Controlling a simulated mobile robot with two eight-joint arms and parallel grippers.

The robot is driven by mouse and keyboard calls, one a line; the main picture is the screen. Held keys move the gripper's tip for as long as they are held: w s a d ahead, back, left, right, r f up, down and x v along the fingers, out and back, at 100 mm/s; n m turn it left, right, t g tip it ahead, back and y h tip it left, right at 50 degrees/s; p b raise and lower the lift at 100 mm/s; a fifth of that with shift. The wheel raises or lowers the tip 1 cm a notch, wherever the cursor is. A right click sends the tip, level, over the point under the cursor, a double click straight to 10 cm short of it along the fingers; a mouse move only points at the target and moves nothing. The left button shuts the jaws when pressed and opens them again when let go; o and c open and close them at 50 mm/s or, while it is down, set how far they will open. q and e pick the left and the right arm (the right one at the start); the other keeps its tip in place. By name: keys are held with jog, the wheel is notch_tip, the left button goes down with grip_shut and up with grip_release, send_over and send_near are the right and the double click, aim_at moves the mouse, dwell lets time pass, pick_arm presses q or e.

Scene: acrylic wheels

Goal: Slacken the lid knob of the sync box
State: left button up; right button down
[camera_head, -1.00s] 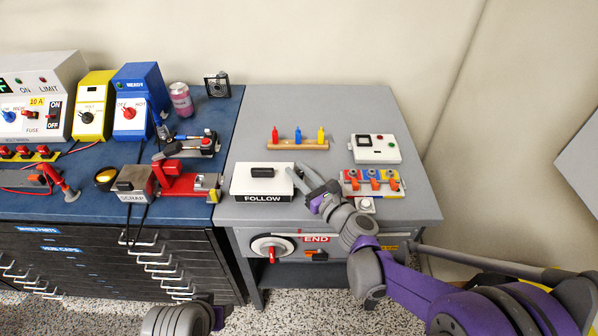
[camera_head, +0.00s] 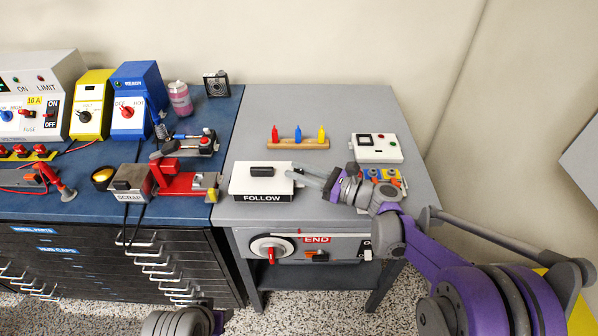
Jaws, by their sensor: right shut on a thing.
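No label reading "sync" is legible. A white box (camera_head: 248,184) marked FOLLOW, with a black handle (camera_head: 269,170) on its lid, stands at the front left of the grey table. My right gripper (camera_head: 297,176) reaches in from the right. Its fingers point left and are shut at the upper right end of the white box. What they grip is too small and hidden to make out; it may be a knob there. Only a grey part of my left arm shows at the bottom edge; its fingers are not visible.
A panel with coloured switches (camera_head: 383,174) lies partly behind my right wrist. Behind it is a white device (camera_head: 376,148). A wooden rack (camera_head: 298,144) with coloured pegs stands farther back. A red clamp (camera_head: 180,184) is left on the blue bench. The grey table's back is clear.

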dwell(0.4)
jog(key=c, duration=0.6)
grip_release()
jog(key=shift+d, duration=0.1)
jog(key=v, duration=1)
jog(key=shift+d, duration=0.35)
